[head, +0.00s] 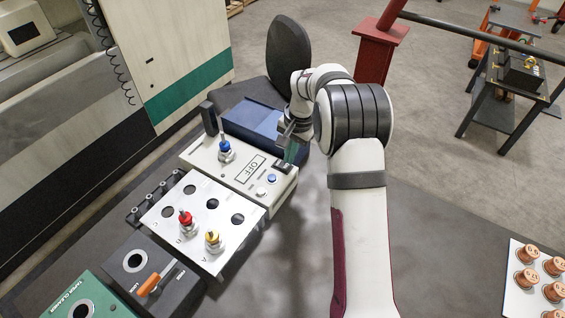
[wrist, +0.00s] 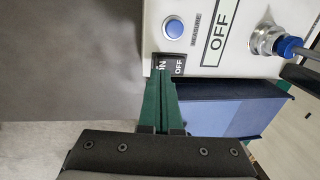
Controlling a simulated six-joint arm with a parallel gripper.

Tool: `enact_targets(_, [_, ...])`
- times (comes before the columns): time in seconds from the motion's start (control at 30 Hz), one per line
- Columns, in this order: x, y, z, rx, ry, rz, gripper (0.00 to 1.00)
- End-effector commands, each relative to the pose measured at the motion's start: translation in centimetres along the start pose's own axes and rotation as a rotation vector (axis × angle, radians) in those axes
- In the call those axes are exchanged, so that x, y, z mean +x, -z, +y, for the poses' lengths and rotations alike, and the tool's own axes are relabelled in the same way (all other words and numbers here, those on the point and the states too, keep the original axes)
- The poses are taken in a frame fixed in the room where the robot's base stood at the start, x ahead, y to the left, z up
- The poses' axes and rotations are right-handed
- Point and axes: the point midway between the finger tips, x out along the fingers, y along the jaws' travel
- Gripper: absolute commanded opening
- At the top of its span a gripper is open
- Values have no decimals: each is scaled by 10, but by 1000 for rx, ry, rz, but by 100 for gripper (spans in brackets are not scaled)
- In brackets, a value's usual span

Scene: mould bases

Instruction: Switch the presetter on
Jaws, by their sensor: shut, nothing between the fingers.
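The presetter (head: 205,161) is a pale box left of my arm in the head view, with a label window reading OFF (wrist: 221,32). Its black rocker switch (head: 283,166) sits at the box's right end; in the wrist view the switch (wrist: 180,62) shows ON at left and OFF at right. My gripper (wrist: 164,76) is shut and empty, its green fingers together at the ON side of the switch. They hide part of it; I cannot tell whether they touch. My gripper also shows in the head view (head: 290,153), above the switch end.
A blue button (wrist: 174,30) marked MEASURE is close to the switch. A blue-topped tool (head: 226,152) stands on the presetter. A white rack (head: 208,213) with red and yellow tools stands in front. A blue screen or panel (head: 254,120) lies behind. Bare table is at right.

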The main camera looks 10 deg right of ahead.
Motion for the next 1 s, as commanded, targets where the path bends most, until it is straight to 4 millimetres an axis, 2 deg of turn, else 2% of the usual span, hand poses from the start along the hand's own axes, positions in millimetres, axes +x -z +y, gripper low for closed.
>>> enact_targets(1.0, [9,0,1,0,0,0,0])
